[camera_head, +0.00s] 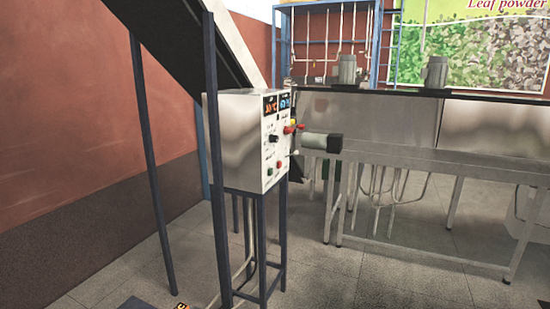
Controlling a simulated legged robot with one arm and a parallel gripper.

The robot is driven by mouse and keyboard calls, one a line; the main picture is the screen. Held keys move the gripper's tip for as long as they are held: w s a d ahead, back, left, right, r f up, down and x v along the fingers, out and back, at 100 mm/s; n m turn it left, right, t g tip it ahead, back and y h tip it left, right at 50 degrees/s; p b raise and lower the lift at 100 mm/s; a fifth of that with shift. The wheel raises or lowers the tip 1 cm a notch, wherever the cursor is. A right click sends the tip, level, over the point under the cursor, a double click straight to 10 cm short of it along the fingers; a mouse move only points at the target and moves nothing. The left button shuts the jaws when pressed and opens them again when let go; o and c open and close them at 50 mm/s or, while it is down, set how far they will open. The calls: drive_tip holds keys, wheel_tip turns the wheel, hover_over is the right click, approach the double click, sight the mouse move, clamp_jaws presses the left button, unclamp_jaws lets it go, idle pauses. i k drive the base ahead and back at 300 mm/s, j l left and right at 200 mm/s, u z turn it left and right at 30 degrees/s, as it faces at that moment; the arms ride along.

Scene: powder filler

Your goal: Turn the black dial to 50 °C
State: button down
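A light metal control box (240,140) stands on dark blue legs left of the picture's middle. Its narrow panel faces right and is seen at a steep angle. The black dial (273,138) is a small dark knob halfway down this panel; its pointer setting is too small to read. Above it is a display with orange digits (271,106), which I cannot read for sure, beside a blue-lit display (284,102). Red and yellow knobs (292,127) stick out right of the dial, and small green and red buttons sit below. My gripper is not in view.
A grey cylinder with a black end (322,142) juts out right of the panel. A long metal table (430,158) stretches to the right. A dark blue post (215,160) stands close in front of the box's left side. The grey floor (370,285) in front is clear.

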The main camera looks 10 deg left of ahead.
sight(273, 139)
drive_tip(key=i+l+u, duration=0.1)
drive_tip(key=i+u, duration=0.3)
drive_tip(key=i+l+u, duration=0.1)
drive_tip(key=i+l, duration=0.35)
drive_tip(key=i, duration=0.2)
